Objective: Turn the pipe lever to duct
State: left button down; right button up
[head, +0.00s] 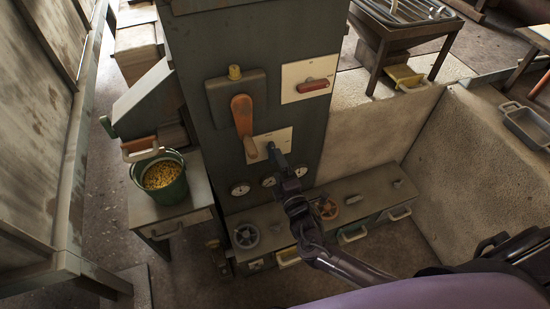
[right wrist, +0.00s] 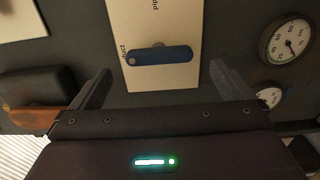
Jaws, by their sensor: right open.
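The pipe lever (right wrist: 160,56) is a short blue bar on a pale plate (right wrist: 180,15) in the right wrist view. It lies across the picture, with its left end by the word "duct"; the word "pipe" is at the plate's top edge. In the head view the plate (head: 257,147) is on the dark cabinet front, with the lever largely hidden by my gripper. My right gripper (right wrist: 160,77) is open and empty, one finger to each side of the lever and apart from it. In the head view my right gripper (head: 277,158) reaches up to the plate. My left gripper is out of view.
An orange lever (head: 241,115) is just left of the plate, and a red handle (head: 313,86) is above right. Gauges (head: 240,189) sit below. A ledge with handwheels (head: 246,236) lies lower. A green bucket of yellow bits (head: 172,192) stands at left.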

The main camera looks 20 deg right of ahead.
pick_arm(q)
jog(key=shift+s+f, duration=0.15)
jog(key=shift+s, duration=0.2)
pick_arm(e)
jog(key=s, duration=0.2)
jog(key=shift+s, duration=0.35)
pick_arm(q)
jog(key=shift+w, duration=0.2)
